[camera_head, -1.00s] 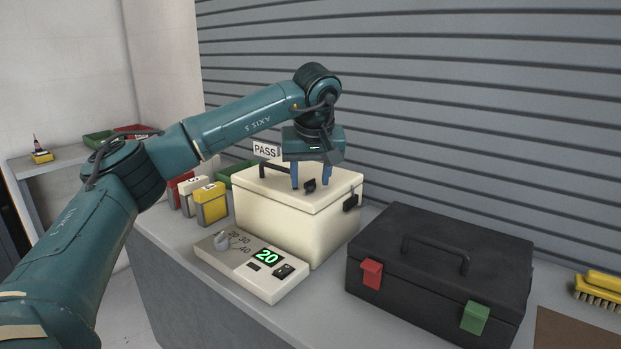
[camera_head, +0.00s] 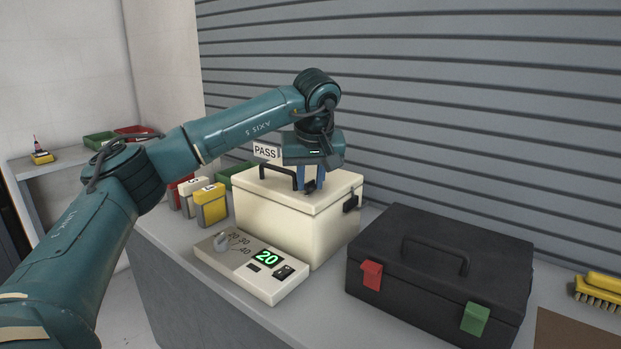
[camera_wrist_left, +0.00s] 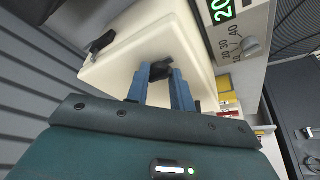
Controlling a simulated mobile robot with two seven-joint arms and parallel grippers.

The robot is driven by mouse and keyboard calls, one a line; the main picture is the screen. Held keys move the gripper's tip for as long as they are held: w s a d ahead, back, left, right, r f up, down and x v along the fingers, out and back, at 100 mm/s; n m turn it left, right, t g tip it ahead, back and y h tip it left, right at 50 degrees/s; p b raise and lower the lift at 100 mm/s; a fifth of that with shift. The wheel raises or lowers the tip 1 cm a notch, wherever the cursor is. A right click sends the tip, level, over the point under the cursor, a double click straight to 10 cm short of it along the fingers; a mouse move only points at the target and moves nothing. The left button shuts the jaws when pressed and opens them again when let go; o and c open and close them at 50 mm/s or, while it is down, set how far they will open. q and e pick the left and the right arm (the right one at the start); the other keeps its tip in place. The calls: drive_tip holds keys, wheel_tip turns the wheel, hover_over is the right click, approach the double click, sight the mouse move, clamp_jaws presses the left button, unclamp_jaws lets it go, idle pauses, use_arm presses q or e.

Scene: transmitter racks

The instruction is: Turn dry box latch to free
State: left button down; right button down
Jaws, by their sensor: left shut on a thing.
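The cream dry box (camera_head: 290,225) stands on the grey bench with its lid down and a black carry handle (camera_head: 277,176) on top. The wrist view shows the latch (camera_wrist_left: 160,70) between the two fingertips. A second black fitting (camera_head: 351,203) is on the box's right side. My right gripper is out of view.
A control unit (camera_head: 250,265) reading 20 stands close in front of the box. A black case (camera_head: 440,265) with red and green latches is to the right. Yellow, white and red packs (camera_head: 211,205) stand left. A PASS sign (camera_head: 266,151) is behind.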

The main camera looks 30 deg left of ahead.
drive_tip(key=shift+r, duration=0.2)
